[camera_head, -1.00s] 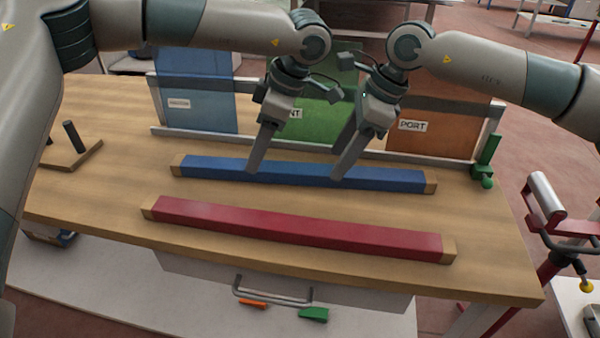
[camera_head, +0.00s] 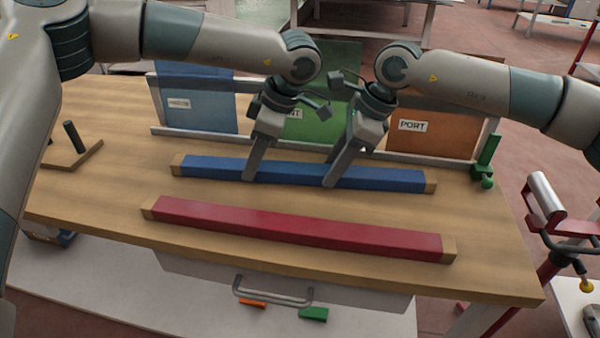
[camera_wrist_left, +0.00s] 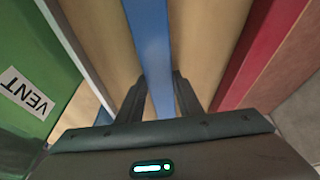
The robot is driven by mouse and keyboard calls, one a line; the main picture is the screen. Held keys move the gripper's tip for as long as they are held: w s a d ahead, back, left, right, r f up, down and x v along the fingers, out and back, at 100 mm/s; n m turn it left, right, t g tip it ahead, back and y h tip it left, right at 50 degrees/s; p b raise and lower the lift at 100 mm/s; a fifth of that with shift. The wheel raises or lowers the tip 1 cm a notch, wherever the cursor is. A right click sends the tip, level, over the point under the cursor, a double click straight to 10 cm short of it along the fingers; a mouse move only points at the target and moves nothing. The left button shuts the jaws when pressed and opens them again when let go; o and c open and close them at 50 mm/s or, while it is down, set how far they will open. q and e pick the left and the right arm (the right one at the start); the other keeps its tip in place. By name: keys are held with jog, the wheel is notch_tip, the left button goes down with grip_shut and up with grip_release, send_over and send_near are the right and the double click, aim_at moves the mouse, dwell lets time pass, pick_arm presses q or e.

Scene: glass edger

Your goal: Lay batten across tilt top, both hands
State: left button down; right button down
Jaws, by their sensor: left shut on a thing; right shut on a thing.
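A long blue batten (camera_head: 210,168) with wooden ends lies across the wooden bench top (camera_head: 110,180), apparently resting on it. A similar red batten (camera_head: 290,228) lies nearer the front edge, roughly parallel to it. My left gripper (camera_head: 249,176) is shut on the blue batten left of its middle. My right gripper (camera_head: 329,182) is shut on the same batten right of its middle. In the left wrist view the blue batten (camera_wrist_left: 150,45) passes between the left fingers. The far finger of each gripper is largely hidden in the head view.
Behind the blue batten stands a rack with blue (camera_head: 200,98), green (camera_head: 303,128) and orange (camera_head: 430,142) panels. A green clamp-like part (camera_head: 486,162) is at the right edge. A small board with a peg (camera_head: 73,137) sits at left. Bare wood separates the battens.

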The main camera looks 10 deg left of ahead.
pick_arm(q)
jog(key=shift+r, duration=0.25)
pick_arm(e)
jog(key=shift+r, duration=0.2)
